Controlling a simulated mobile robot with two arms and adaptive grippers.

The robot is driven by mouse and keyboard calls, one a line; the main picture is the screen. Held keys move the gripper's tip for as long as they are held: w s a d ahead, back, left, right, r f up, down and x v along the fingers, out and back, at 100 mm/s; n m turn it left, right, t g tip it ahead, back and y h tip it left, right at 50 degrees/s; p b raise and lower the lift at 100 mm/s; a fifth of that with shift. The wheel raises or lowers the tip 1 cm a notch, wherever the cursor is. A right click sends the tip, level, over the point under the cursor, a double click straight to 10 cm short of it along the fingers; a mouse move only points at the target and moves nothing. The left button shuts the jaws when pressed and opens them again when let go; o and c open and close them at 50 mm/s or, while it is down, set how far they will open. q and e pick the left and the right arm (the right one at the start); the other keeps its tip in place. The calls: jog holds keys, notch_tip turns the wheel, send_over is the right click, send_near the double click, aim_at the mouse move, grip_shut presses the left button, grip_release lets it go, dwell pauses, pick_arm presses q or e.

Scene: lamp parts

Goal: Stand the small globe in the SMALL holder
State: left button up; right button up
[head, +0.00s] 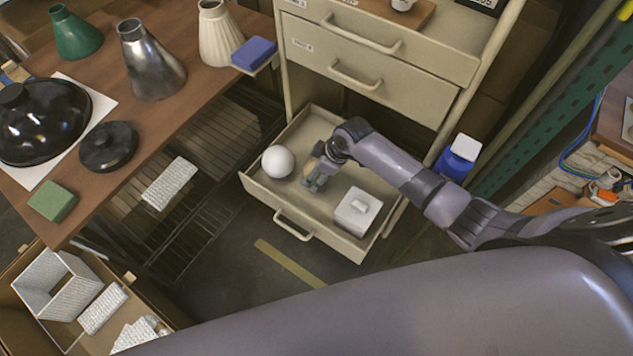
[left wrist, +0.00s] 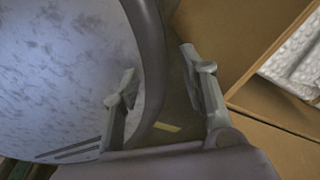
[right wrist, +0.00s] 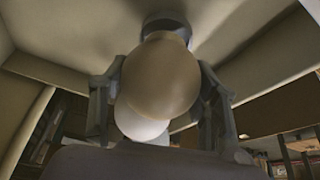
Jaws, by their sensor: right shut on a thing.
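The small globe (right wrist: 160,80), a cream bulb shape, is between the fingers of my right gripper (right wrist: 160,100) in the right wrist view; the gripper is shut on it. A dark grey round piece (right wrist: 166,24), perhaps the small holder, is directly beyond the globe's neck; I cannot tell whether they touch. In the head view my right gripper (head: 314,180) is low inside the open drawer (head: 287,222), mostly hiding the globe and that piece. A larger white globe (head: 278,162) sits left of it. My left gripper (left wrist: 165,100) is open and empty in its wrist view.
A white block-like piece (head: 357,212) is in the drawer's near right part. The cabinet (head: 390,70) rises behind. The brown table (head: 110,185) with lamp shades stands left, and a cardboard box (head: 25,320) with white pieces is at lower left.

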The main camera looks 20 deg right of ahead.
jog(key=shift+f+b, duration=0.35)
jog(key=shift+f, duration=0.35)
jog(key=shift+f, duration=0.5)
dwell(1.9)
jog(key=o, duration=1.2)
jog(key=shift+c, duration=0.2)
